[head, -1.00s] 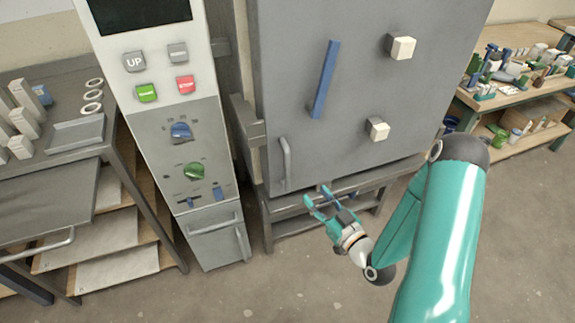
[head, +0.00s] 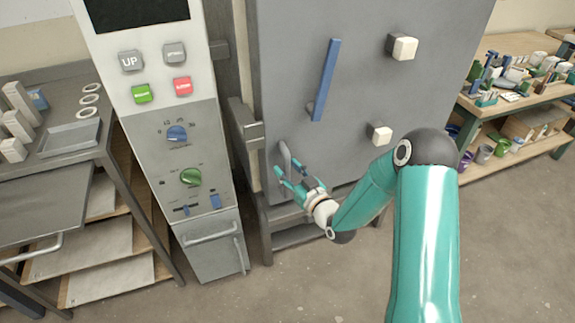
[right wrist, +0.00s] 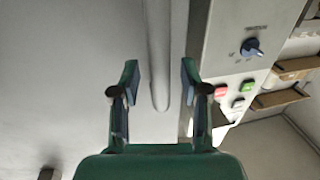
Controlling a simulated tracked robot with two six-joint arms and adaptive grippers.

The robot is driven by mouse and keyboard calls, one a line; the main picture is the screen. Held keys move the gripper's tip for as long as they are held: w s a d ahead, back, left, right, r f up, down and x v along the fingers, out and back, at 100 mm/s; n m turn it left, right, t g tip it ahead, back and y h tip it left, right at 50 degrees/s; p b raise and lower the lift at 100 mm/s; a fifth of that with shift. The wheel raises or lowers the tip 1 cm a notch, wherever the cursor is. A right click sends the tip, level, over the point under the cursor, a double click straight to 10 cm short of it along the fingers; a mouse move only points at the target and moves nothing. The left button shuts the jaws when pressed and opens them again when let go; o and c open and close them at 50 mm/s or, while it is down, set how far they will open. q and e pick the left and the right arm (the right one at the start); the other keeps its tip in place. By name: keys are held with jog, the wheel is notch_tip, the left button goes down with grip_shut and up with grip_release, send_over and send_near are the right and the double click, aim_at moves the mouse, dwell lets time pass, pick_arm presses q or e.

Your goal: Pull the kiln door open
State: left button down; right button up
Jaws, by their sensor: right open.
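The grey kiln door (head: 350,60) is a large flat panel and looks closed. It carries a blue diagonal bar (head: 326,80), two white knobs and a vertical grey handle (head: 284,155) low on its left side. My right gripper (head: 290,172) is open at the lower part of this handle, partly covering it. In the right wrist view the handle (right wrist: 160,60) is a pale vertical bar, its lower end between and just beyond the fingertips of the right gripper (right wrist: 160,85). The fingers show gaps on both sides of the bar. My left gripper is not in view.
A control panel (head: 160,100) with buttons and dials stands left of the kiln. A metal rack (head: 75,185) with trays is at the far left. A wooden bench (head: 520,110) with tools is at the right. The floor in front is clear.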

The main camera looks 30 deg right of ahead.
jog(key=shift+w, duration=0.55)
grip_shut()
